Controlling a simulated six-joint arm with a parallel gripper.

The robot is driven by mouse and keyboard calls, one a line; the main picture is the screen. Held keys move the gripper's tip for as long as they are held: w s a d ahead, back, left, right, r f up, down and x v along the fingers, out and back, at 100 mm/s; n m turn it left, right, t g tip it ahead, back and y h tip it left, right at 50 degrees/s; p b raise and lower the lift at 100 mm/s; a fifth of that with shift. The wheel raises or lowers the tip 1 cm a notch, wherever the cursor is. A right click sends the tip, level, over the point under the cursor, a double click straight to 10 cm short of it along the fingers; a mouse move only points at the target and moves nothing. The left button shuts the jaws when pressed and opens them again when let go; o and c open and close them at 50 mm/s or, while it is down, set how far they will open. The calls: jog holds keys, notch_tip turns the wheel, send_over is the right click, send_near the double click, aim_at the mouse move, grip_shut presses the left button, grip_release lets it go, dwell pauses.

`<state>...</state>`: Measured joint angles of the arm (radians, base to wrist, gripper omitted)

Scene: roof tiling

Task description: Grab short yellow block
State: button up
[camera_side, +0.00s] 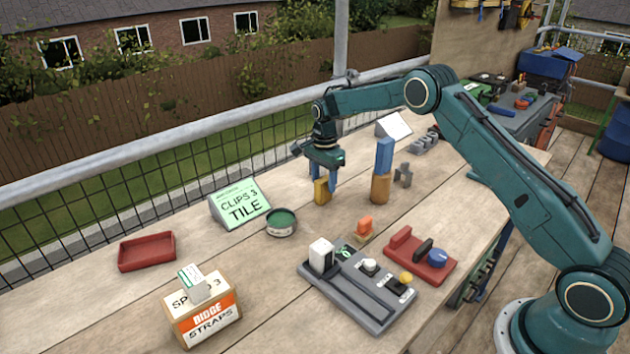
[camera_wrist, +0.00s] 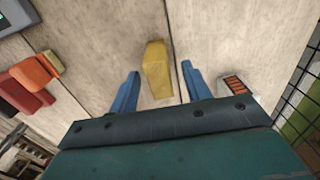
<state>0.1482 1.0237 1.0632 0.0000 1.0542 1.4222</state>
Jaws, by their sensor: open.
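The short yellow block (camera_side: 321,191) stands on the wooden table below my gripper in the side view. In the wrist view the yellow block (camera_wrist: 156,70) shows between the two blue fingers, with a visible space on each side. My gripper (camera_side: 323,182) points down over the block, its jaws open and a finger on either side of it. In the wrist view my gripper (camera_wrist: 160,75) holds nothing. From these views I cannot tell how far down the block the fingertips reach.
Nearer are a small orange block (camera_side: 365,224), a green-lined dish (camera_side: 281,222) and a grey panel (camera_side: 345,289). A tile sign (camera_side: 240,204) stands left.

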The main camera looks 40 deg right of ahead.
aim_at(324, 189)
jog(key=shift+f, duration=1.7)
grip_shut()
notch_tip(324, 189, up, 20)
dwell(0.5)
